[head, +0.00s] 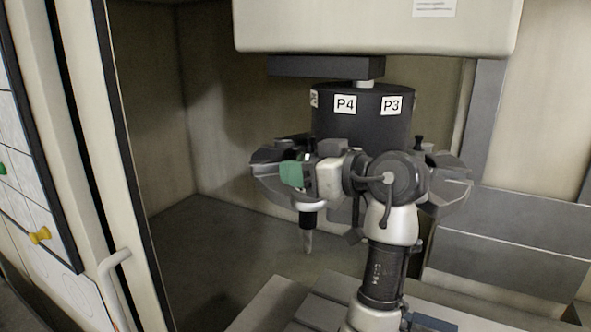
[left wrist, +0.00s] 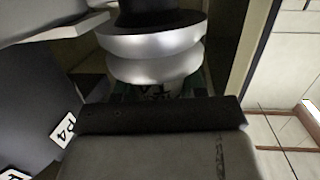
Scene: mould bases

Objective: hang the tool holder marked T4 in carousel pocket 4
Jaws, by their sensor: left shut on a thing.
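The carousel is a black drum (head: 362,125) with labels P4 (head: 345,104) and P3 (head: 391,105) and grey pocket forks around it. My left gripper (head: 296,173), with a green finger pad, is shut on a tool holder (head: 311,218) beside the left-hand fork (head: 268,183). Its silver collar, dark body and pale tip hang below the gripper. In the left wrist view its silver flange (left wrist: 152,45) and black top part stand just beyond the gripper (left wrist: 155,105). The holder's marking is not readable. The gripper and arm hide the pocket under P4, so seating cannot be told. My right gripper is not in view.
A pale machine housing (head: 375,28) overhangs the drum. A grey fork (head: 450,185) shows at right, with a small black knob (head: 418,143) near it. A door edge with a handle (head: 113,262) stands at left. The enclosure floor (head: 215,240) left of the carousel is clear.

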